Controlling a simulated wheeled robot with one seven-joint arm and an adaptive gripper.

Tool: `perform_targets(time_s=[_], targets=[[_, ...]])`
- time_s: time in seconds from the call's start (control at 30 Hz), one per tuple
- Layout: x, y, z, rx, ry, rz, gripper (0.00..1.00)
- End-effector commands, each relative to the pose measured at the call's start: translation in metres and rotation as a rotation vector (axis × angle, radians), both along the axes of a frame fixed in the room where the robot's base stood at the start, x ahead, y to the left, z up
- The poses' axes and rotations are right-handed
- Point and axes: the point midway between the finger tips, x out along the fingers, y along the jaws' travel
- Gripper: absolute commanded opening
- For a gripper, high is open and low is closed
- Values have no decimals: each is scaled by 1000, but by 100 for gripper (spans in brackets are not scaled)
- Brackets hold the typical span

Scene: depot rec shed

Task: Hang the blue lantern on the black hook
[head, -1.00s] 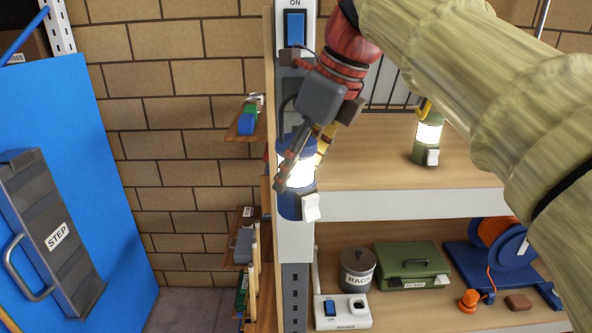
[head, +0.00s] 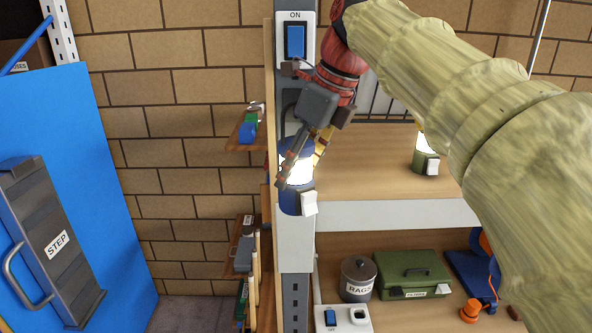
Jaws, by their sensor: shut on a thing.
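The blue lantern (head: 290,201) is lit, with a blue cap and base and a white tag on its lower right. It looks upright, in front of the grey post in the head view. My gripper (head: 301,166) reaches down over it from the upper right and is shut on it, covering its upper part. A dark curved piece (head: 285,112) shows left of the gripper, against the post. I cannot tell whether it is the black hook or the lantern's handle. No hook is clearly visible, and contact with the post cannot be judged.
A blue switch (head: 295,41) marked ON is above, on the post. A lit green lantern (head: 424,162), partly behind my arm, stands on the wooden shelf (head: 370,185). Small shelves (head: 240,143) with objects are left of the post. A blue panel (head: 80,130) stands far left.

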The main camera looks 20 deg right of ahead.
Motion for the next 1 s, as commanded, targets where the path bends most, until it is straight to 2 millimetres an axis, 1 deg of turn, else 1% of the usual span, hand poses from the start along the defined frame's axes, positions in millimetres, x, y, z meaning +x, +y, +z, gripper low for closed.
perform_targets(time_s=[0.77,1.0], targets=[[38,-13,-2,1,-2,0,5],[46,-15,-11,0,0,-1,5]])
